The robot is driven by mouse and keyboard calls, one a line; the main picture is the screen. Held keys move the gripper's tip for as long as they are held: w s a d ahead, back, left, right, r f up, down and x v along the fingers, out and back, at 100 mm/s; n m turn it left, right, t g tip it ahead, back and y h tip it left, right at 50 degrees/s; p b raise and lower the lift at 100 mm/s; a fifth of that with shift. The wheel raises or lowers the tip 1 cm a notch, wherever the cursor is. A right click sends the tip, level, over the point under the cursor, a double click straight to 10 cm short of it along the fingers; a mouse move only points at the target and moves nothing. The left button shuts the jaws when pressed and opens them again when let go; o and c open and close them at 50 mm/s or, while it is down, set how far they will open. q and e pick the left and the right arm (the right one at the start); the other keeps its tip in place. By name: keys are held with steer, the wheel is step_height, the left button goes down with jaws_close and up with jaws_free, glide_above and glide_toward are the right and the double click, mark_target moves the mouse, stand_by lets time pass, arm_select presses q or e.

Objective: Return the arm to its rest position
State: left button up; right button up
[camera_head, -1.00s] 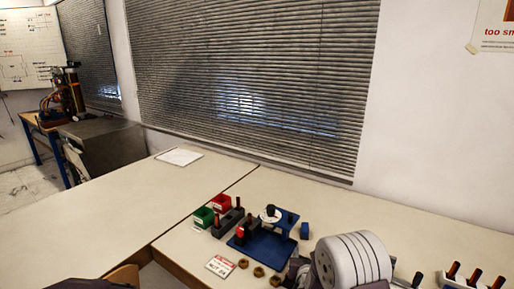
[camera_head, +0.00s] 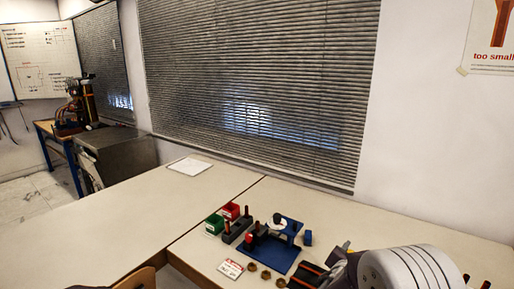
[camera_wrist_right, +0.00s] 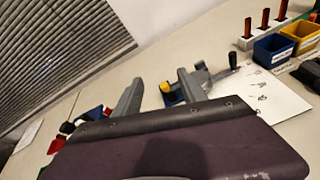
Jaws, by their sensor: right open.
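My right arm, with its large white rounded link, comes in from the lower right in the head view. My dark right gripper (camera_head: 320,270) is just in front of the blue gauge fixture (camera_head: 268,252), over the near part of the table. In the wrist view the two grey fingers (camera_wrist_right: 160,95) stand apart with nothing held between them. My left gripper does not show.
Red (camera_head: 230,211) and green (camera_head: 214,224) bins stand left of the fixture. Brown nuts (camera_head: 265,274) and a label card (camera_head: 231,269) lie in front. The wrist view shows blue (camera_wrist_right: 273,50) and yellow (camera_wrist_right: 303,37) bins. The left table (camera_head: 130,225) is mostly clear.

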steer(key=s+d+r+m+g+h+p, duration=0.1)
steer(key=s+d+m+g+p, duration=0.1)
steer(key=s+d+m+g, duration=0.45)
steer(key=s+a+f+m+g+y+p, duration=0.1)
steer(key=s+a+m, duration=0.1)
steer(key=s+m, duration=0.3)
steer(key=s+a+f+m+g+y+p, duration=0.1)
steer(key=s+a+f+m+g, duration=0.15)
steer(key=s, duration=0.55)
steer(key=s+a+f+m+y, duration=0.2)
steer(key=a+m+y, duration=0.1)
steer(key=a+m, duration=0.3)
steer(key=s+a+f+m+y, duration=0.2)
steer(key=a+m+y, duration=0.2)
steer(key=a+m, duration=0.2)
steer(key=shift+s+a+y, duration=0.3)
steer(key=shift+s+a, duration=0.1)
steer(key=shift+a, duration=0.4)
